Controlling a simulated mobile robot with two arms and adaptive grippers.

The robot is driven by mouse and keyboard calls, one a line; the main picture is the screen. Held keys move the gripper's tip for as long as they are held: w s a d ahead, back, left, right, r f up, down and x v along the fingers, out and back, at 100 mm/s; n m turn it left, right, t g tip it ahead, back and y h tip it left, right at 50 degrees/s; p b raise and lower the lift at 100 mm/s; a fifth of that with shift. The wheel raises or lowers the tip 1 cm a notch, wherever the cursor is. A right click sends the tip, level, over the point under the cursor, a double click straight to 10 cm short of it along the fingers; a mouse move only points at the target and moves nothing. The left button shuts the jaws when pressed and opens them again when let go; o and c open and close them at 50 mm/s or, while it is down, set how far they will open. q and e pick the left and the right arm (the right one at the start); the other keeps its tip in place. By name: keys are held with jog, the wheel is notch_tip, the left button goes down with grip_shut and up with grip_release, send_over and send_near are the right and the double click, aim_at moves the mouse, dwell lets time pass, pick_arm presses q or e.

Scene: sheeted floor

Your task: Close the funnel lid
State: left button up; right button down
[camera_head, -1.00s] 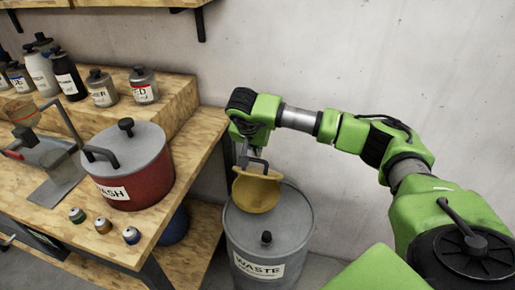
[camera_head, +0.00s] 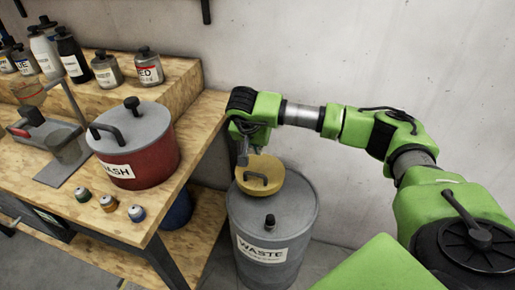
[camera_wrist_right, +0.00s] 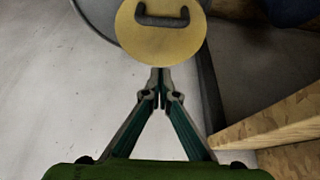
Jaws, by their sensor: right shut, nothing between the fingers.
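The yellow funnel lid (camera_head: 265,172) with its dark handle (camera_head: 257,180) lies about flat on top of the grey WASTE drum (camera_head: 290,222), covering the funnel. In the right wrist view the round lid (camera_wrist_right: 160,45) and its handle (camera_wrist_right: 162,17) are just beyond my fingertips. My right gripper (camera_head: 243,157) is at the back left edge of the lid. In the wrist view my right gripper (camera_wrist_right: 161,88) is shut with nothing between the fingers; its tips are close to the lid edge, and I cannot tell whether they touch. My left gripper is not in view.
A wooden bench (camera_head: 190,150) stands left of the drum, with a red WASH pot (camera_head: 150,160), several small jars and bottles on it. A blue container (camera_head: 178,212) sits below, beside the drum. A bare wall is behind; the floor right of the drum is clear.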

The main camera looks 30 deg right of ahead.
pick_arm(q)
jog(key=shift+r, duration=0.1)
pick_arm(e)
jog(key=shift+r, duration=0.15)
